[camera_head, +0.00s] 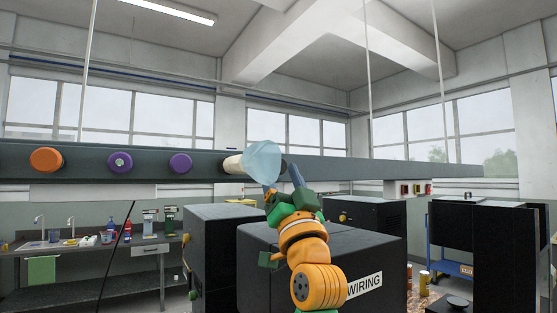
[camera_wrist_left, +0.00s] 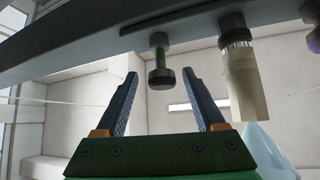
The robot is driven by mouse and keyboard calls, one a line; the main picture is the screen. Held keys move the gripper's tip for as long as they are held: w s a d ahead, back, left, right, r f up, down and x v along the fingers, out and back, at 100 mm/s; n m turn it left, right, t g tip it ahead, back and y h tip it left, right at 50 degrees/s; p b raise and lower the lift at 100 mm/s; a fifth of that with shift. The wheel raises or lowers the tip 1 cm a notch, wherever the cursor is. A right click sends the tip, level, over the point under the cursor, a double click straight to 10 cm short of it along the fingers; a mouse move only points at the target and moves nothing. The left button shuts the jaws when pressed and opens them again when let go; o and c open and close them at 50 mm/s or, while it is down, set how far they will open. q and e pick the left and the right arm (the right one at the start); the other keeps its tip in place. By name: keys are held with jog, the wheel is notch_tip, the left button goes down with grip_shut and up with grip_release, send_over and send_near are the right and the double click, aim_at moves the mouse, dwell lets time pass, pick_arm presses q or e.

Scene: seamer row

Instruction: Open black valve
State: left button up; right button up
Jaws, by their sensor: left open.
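The black valve (camera_wrist_left: 160,68) is a dark round knob on a short stem under the grey beam. In the left wrist view it sits between and beyond the two blue fingers of my open left gripper (camera_wrist_left: 162,92), with a gap on each side. I cannot see either finger touching it. In the head view my left gripper (camera_head: 284,178) reaches up to the beam. The valve is mostly hidden there behind the fingers and a pale blue cone-shaped piece (camera_head: 262,160). My right gripper is not in view.
A cream cylindrical valve (camera_wrist_left: 243,88) stands close beside the black one. The grey beam (camera_head: 110,163) also carries an orange knob (camera_head: 46,160) and two purple knobs (camera_head: 180,163). Large black cabinets (camera_head: 370,255), one marked "WIRING", stand below.

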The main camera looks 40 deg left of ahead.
aim_at(275, 156)
pick_arm(q)
jog(key=p+x, duration=0.2)
jog(key=x, duration=0.2)
jog(key=shift+s+d+r, duration=0.15)
jog(key=shift+s+r, duration=0.05)
jog(key=shift+w+a+r, duration=0.1)
jog(key=shift+w+a, duration=0.05)
jog(key=shift+a, duration=0.25)
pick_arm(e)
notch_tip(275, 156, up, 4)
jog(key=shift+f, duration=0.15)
pick_arm(q)
jog(key=shift+d, duration=0.1)
grip_shut()
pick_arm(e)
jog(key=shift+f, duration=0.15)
